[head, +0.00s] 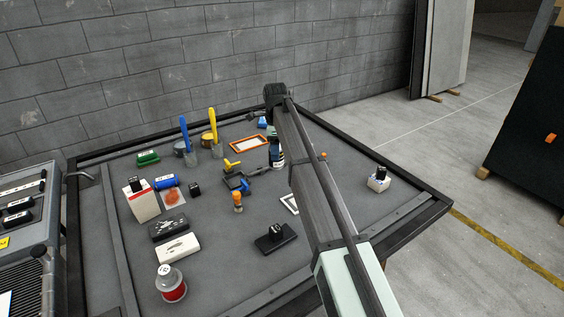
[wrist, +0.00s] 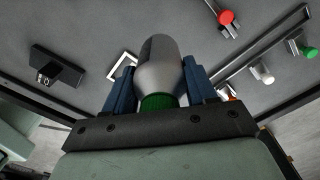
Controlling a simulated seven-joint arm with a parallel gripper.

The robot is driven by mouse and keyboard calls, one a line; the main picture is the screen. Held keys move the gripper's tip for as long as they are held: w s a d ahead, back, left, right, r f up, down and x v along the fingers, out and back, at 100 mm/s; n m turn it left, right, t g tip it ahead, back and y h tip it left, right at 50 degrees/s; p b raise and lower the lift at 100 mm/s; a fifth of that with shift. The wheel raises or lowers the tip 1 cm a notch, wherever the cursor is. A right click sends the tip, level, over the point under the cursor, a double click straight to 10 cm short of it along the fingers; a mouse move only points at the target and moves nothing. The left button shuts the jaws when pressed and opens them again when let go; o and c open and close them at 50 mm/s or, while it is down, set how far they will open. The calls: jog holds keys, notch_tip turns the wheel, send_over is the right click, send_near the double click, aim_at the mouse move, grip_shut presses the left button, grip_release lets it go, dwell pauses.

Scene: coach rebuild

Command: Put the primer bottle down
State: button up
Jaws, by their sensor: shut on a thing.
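The primer bottle, a grey rounded body with a green part near the palm, fills the middle of the wrist view (wrist: 157,65). My gripper (wrist: 155,72) is shut on it, with one blue finger on each side. In the head view, a dark bottle with a pale label (head: 277,160) shows below the end of my arm, over the far middle of the table; its lower end is near the tabletop, but I cannot tell whether it touches. My fingers are mostly hidden there behind my own arm.
On the dark table, an orange frame (head: 249,144) and black parts with a yellow handle (head: 232,165) lie left of the bottle. Clear tabletop lies between several items.

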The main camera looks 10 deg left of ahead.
jog(key=w+d+r+m, duration=0.1)
jog(key=w+d+m, duration=0.15)
jog(key=d, duration=0.85)
jog(key=w+d+r+m, duration=0.1)
jog(key=w+d, duration=0.2)
jog(key=d, duration=0.8)
jog(key=shift+s+d+f+n, duration=0.35)
jog(key=shift+s+d+f, duration=0.15)
jog(key=shift+f, duration=1.3)
jog(key=shift+s+d+f+n, duration=0.4)
jog(key=shift+d+f, duration=0.2)
jog(key=shift+f, duration=1.15)
jog(key=shift+s+d+f+n, duration=0.3)
jog(key=shift+s+d+f, duration=0.2)
jog(key=shift+f, duration=1.3)
jog(key=shift+f, duration=0.1)
jog(key=o, duration=1.3)
notch_tip(320, 180, up, 12)
jog(key=shift+r, duration=0.1)
